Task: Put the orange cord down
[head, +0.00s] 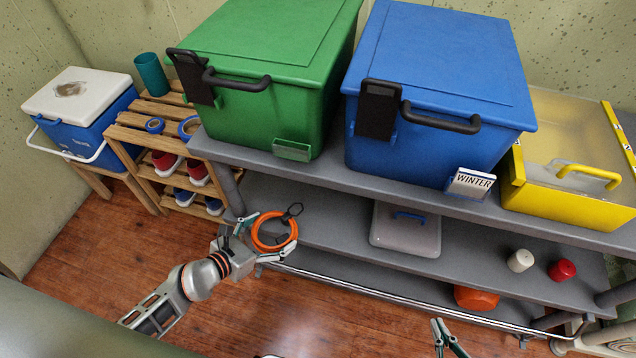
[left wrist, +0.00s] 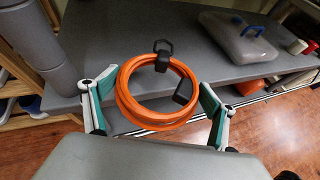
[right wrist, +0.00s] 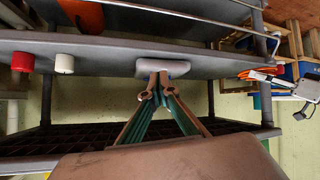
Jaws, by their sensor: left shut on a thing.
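The orange cord (head: 256,241) is a coil with dark fittings. My left gripper (head: 268,233) is shut on it at the left front of the grey shelving, near the middle shelf's left end. In the left wrist view the coil (left wrist: 122,98) sits between the two fingers (left wrist: 158,105), with the grey shelf behind it. I cannot tell if the coil touches the shelf. The cord also shows in the right wrist view (right wrist: 258,73). My right gripper (head: 442,330) is low at the front; its fingertips (right wrist: 159,82) are together and empty.
The middle shelf (head: 335,222) has free room left of a lidded clear box (head: 405,232). White (head: 520,260) and red (head: 562,270) cylinders stand further right. Green (head: 270,80) and blue (head: 440,80) bins and a yellow bin (head: 560,205) fill the top. A wooden rack (head: 150,140) stands left.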

